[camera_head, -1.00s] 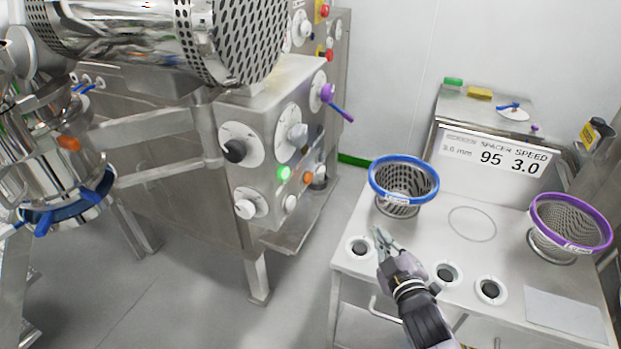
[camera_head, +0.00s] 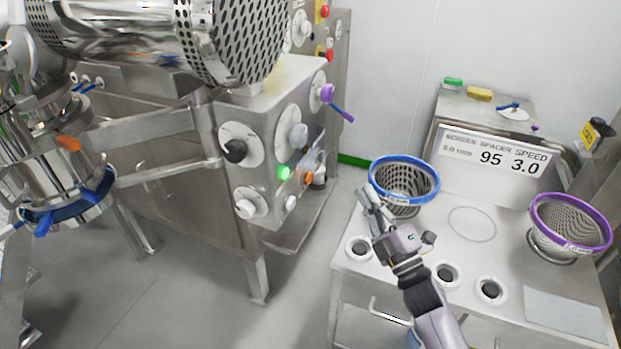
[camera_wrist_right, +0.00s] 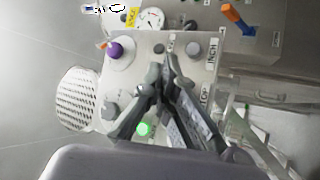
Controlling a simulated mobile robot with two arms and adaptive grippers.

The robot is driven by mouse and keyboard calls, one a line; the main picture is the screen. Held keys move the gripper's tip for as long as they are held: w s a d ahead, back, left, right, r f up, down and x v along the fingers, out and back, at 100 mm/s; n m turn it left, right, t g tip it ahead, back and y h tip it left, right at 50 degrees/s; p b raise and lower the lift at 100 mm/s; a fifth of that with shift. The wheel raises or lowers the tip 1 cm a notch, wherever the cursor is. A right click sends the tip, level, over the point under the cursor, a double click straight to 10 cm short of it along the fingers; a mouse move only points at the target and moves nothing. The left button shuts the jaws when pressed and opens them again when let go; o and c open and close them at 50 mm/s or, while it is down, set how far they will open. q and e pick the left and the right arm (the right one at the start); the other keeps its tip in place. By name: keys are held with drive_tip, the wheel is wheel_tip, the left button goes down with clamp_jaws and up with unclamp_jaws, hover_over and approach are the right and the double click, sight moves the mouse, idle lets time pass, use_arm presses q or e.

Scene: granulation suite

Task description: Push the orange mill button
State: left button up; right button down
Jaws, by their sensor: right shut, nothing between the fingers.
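The orange mill button (camera_head: 308,178) is on the front panel of the steel machine, just right of a lit green button (camera_head: 285,172). My right gripper (camera_head: 368,194) is shut and empty. In the head view it appears to the right of the panel, over the white cart and in front of the blue-rimmed basket. In the right wrist view my right gripper (camera_wrist_right: 165,62) points toward a panel with the lit green button (camera_wrist_right: 144,128) beside the fingers. I cannot make out the orange button there; the fingers may hide it. My left gripper is not in view.
The white cart (camera_head: 372,262) carries a blue-rimmed basket (camera_head: 404,181) and a purple-rimmed basket (camera_head: 570,224). Black and white knobs (camera_head: 235,151) and a purple handle (camera_head: 328,93) stick out from the machine. Open floor (camera_head: 200,285) lies in front of the machine.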

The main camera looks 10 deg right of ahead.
sight(308, 178)
drive_tip(key=w+a+b, duration=0.1)
drive_tip(key=w+a, duration=0.4)
drive_tip(key=a, duration=0.2)
drive_tip(key=shift+a+b, duration=0.15)
drive_tip(key=shift+b, duration=0.2)
idle(0.4)
drive_tip(key=shift+a, duration=0.1)
idle(0.9)
drive_tip(key=shift+w+a, duration=0.2)
drive_tip(key=shift+a, duration=0.05)
drive_tip(key=shift+w+a+b, duration=0.25)
drive_tip(key=shift+a+b, duration=0.1)
drive_tip(key=shift+a, duration=0.05)
idle(0.7)
idle(0.4)
drive_tip(key=shift+s+d+p, duration=0.3)
drive_tip(key=shift+s+d, duration=0.25)
drive_tip(key=shift+d, duration=0.2)
